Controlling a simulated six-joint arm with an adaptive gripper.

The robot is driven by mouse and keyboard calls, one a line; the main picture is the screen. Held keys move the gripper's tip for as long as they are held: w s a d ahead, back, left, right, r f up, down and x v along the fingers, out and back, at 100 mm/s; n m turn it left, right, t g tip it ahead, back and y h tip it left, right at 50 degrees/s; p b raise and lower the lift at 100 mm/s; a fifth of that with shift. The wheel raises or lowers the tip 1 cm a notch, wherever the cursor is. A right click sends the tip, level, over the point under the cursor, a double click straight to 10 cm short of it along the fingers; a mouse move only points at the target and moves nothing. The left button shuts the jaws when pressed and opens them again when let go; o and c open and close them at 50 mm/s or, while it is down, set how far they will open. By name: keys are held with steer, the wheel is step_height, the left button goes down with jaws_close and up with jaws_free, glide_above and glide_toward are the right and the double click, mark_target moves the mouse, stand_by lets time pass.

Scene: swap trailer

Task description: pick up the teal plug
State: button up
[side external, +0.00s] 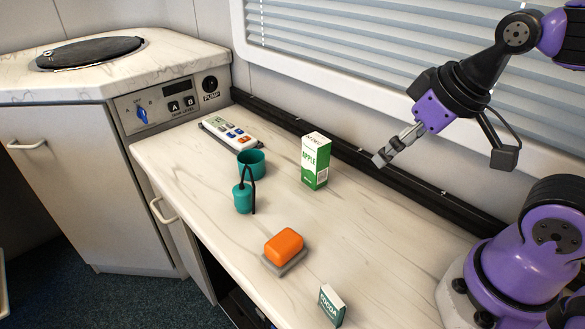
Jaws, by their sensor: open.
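The teal plug (243,199) appears to be the small teal cylinder with a thin black loop rising from it. It stands on the marble-look counter left of the middle, close in front of a teal cup (252,163); whether they touch is unclear. My gripper (384,157) is open and raised above the counter, to the right of the plug and well apart from it. I see nothing between its fingers, though they show small and from the side.
A green and white apple carton (314,162) stands between plug and gripper. An orange block on a grey base (284,246) and a cocoa box (332,305) are nearer the front edge. A black rail (345,150) runs along the wall.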

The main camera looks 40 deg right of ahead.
steer(key=shift+w, duration=0.1)
steer(key=n+g+y, duration=0.2)
steer(key=n+g, duration=0.1)
steer(key=n, duration=0.4)
glide_toward(245, 188)
steer(key=f, duration=0.2)
steer(key=x, duration=0.4)
steer(key=shift+w+a+f, duration=0.25)
steer(key=shift+a+f, duration=0.05)
steer(key=shift+a, duration=0.05)
steer(key=x, duration=0.5)
steer(key=shift+f, duration=0.35)
steer(key=c, duration=1.2)
